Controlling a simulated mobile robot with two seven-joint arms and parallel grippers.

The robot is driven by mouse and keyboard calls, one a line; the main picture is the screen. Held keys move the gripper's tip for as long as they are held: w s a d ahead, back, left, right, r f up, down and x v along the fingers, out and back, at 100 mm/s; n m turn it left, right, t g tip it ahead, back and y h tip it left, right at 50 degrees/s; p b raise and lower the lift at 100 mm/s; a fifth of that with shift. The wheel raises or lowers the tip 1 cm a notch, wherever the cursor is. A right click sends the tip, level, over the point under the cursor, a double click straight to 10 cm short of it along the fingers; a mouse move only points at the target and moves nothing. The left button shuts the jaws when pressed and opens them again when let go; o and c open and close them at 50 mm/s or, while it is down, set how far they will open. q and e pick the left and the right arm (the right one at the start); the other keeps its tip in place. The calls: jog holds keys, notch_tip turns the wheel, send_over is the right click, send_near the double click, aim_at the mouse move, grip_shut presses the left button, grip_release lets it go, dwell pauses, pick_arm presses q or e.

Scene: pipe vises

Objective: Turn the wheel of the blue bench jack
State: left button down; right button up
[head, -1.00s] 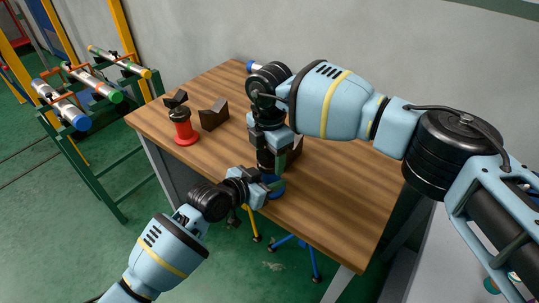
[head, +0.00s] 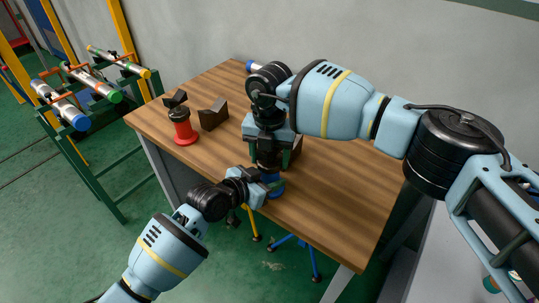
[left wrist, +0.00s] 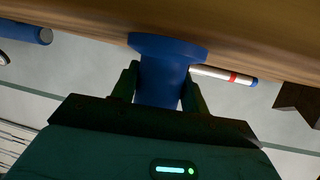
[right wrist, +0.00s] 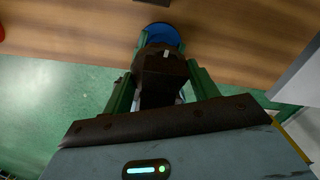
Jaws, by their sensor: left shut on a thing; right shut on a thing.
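The blue bench jack (head: 276,188) stands upright near the front edge of the wooden table, mostly hidden by my grippers. My left gripper (head: 267,184) is shut on its blue body, which also shows between the fingers in the left wrist view (left wrist: 166,72). My right gripper (head: 270,156) comes down from above and is shut on the jack's dark wheel (right wrist: 162,68). In the right wrist view, the wheel sits between the green fingers, with the blue base (right wrist: 163,34) beyond it. A small pale mark shows on the dark part.
A red jack (head: 183,129) with a dark top stands at the table's left. A dark V-shaped block (head: 213,115) is beside it. A blue-ended pipe (head: 254,66) lies behind my right arm. A green rack (head: 105,165) with several pipes stands left. The table's right side is clear.

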dwell(0.3)
jog(key=o, duration=1)
notch_tip(320, 180, up, 12)
jog(key=shift+r, duration=0.1)
dwell(0.3)
